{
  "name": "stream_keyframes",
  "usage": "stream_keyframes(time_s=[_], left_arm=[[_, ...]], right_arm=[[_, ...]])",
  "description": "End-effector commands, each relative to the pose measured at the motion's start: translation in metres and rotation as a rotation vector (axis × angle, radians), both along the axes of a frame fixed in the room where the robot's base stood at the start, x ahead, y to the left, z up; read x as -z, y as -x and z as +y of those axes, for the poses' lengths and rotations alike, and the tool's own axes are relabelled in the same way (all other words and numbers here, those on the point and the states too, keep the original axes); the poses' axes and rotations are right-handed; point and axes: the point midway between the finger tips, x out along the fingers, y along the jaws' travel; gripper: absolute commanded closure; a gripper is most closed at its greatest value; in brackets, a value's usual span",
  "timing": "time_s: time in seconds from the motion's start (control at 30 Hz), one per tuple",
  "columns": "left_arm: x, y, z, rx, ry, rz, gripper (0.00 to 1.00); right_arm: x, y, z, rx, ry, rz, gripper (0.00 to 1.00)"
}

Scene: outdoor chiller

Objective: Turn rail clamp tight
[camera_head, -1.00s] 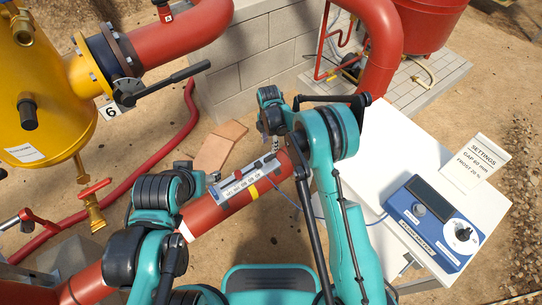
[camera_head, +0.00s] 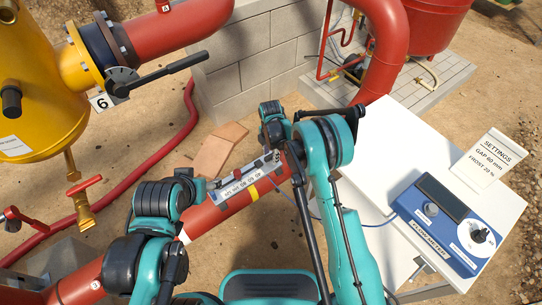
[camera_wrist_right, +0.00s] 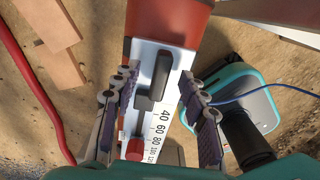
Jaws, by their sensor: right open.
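A pale rail with a printed scale (camera_head: 240,187) lies along the sloping red pipe (camera_head: 215,222). In the right wrist view the rail (camera_wrist_right: 178,115) carries a black bar-shaped handle (camera_wrist_right: 156,76) on a block and a small red knob (camera_wrist_right: 137,149) nearer me. I cannot tell which part is the clamp's turning piece. My right gripper (camera_wrist_right: 157,80) is open, its fingers on either side of the rail and black handle, with visible gaps. In the head view its jaws (camera_head: 275,157) are small, over the rail's upper end. My left gripper (camera_head: 194,184) is near the lower end; its jaws are unclear.
A white table (camera_head: 385,160) at right holds a blue flowmeter (camera_head: 447,224) and a settings card (camera_head: 489,157). A blue cable runs from the meter toward the pipe. A yellow vessel (camera_head: 45,110) stands at left and a block wall (camera_head: 250,65) behind.

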Motion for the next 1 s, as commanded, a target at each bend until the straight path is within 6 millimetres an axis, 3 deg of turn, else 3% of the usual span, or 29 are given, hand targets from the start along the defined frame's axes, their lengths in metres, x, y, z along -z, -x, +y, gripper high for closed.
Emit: stream_keyframes(time_s=[0.03,0.2,0.87,1.0], left_arm=[[-0.0003,0.0000,0.0000,0.000,0.000,0.000,0.40],[-0.0003,0.0000,0.0000,0.000,0.000,0.000,0.40],[0.0024,0.0000,0.0000,0.000,0.000,0.000,0.40],[0.0023,0.0000,0.0000,0.000,0.000,0.000,0.40]], right_arm=[[-0.0003,0.0000,0.0000,0.000,0.000,0.000,0.57],[-0.0003,0.0000,0.0000,0.000,0.000,0.000,1.00],[0.0036,0.0003,0.0000,0.000,0.001,0.001,1.00],[0.0036,0.0001,-0.0002,0.155,-0.001,0.001,1.00]])
